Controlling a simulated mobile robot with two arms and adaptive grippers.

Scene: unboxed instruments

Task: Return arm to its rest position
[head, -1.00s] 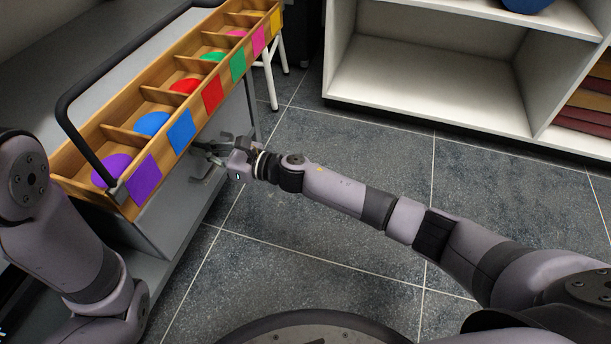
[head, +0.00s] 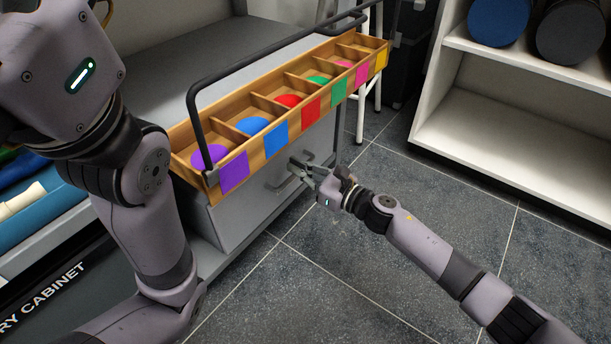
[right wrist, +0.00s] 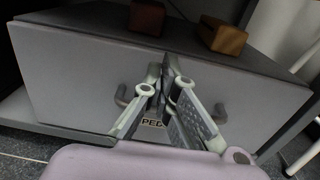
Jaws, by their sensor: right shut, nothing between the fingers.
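My right arm (head: 430,253) reaches in from the lower right of the head view. Its gripper (head: 303,169) is at the grey drawer front below the wooden tray, close to a drawer handle (head: 283,178); whether they touch I cannot tell. In the right wrist view the gripper's fingers (right wrist: 170,72) come together in front of the drawer face (right wrist: 70,75), with nothing between them. A handle (right wrist: 123,96) shows on the left there and another (right wrist: 220,113) on the right. My left arm (head: 140,220) fills the left of the head view; its gripper is out of the picture.
The wooden tray (head: 213,190) has compartments with coloured round pieces and matching squares along its front. A black rail (head: 250,62) rises over it. A white shelf (head: 510,150) stands at the right. Tiled floor (head: 400,300) lies clear around my right arm.

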